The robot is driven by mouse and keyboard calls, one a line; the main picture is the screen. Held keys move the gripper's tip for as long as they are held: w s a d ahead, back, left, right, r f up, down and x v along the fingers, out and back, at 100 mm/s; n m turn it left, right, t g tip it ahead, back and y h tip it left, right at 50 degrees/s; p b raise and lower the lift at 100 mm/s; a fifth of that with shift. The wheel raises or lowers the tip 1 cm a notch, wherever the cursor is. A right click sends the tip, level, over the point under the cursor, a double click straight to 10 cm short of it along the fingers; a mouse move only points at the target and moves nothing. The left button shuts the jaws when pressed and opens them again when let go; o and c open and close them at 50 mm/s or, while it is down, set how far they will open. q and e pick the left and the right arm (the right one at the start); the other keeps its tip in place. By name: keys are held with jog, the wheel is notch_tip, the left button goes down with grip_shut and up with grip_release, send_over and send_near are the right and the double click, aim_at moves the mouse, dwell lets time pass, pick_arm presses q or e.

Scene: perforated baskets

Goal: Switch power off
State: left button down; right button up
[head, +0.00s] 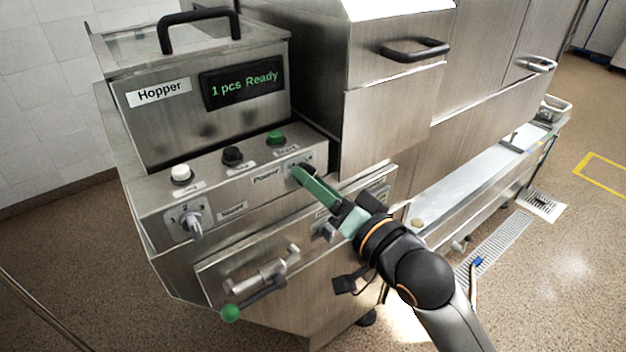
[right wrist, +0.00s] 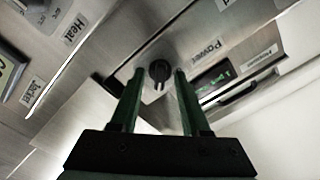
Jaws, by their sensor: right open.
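The Power knob (right wrist: 159,71) is a small black rotary knob on a steel panel, beside the "Power" label (right wrist: 207,52) in the right wrist view. In the head view the "Power" label (head: 266,178) is visible, and the knob is mostly hidden by my gripper. My right gripper (head: 300,172) has long green fingers and reaches to the panel from the lower right. In the right wrist view its fingers (right wrist: 159,78) are apart, one on each side of the knob, with gaps showing. Contact with the panel cannot be told. My left gripper is in neither view.
White (head: 181,173), black (head: 233,155) and green (head: 277,138) buttons stand along the panel. A grey rotary switch (head: 190,222) is at its left. A lever with a green ball (head: 230,313) sticks out below. The hopper's display (head: 243,85) reads "1 pcs Ready".

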jog(key=shift+w+a, duration=0.25)
jog(key=shift+w, duration=0.05)
jog(key=shift+c, duration=0.2)
grip_shut()
